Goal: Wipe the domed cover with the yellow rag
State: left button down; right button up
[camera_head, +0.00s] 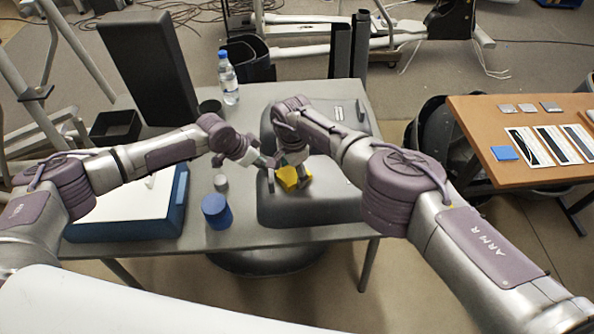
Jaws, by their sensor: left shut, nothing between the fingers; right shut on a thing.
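The domed cover (335,207) is a large dark grey rounded shell lying on the right half of the grey table. The yellow rag (287,178) is bunched up on the left part of the cover and seems to touch its surface. My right gripper (298,178) is shut on the yellow rag, and my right arm hides much of the cover's far part. My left gripper (269,178) is shut and empty, just left of the rag and close to my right gripper. The exact gap between the two grippers is hard to tell.
A blue and white box (130,212), a blue cylinder (216,211) and a small grey cylinder (220,183) stand left of the cover. A water bottle (228,78) and a tall black box (149,68) stand at the back. A wooden table (490,110) is at right.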

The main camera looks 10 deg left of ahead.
aim_at(318, 176)
jog(key=shift+w+d+f, duration=0.1)
jog(key=shift+w+d, duration=0.1)
jog(key=shift+d, duration=0.7)
jog(key=shift+w+d+r, duration=0.1)
jog(key=shift+w+d, duration=0.15)
jog(key=shift+d, duration=0.55)
jog(key=shift+w+d+r, duration=0.1)
jog(key=shift+w+d, duration=0.1)
jog(key=shift+d, duration=0.65)
jog(key=shift+w+d, duration=0.25)
jog(key=shift+d, duration=0.55)
jog(key=shift+w+d+f, duration=0.1)
jog(key=shift+w+d, duration=0.2)
jog(key=shift+d, duration=0.8)
jog(key=shift+w+d+f, duration=0.1)
jog(key=shift+w+d, duration=0.15)
jog(key=shift+d, duration=0.9)
jog(key=shift+w+d, duration=0.3)
jog(key=shift+d, duration=0.8)
jog(key=shift+a+r, duration=0.1)
jog(key=shift+r, duration=2.95)
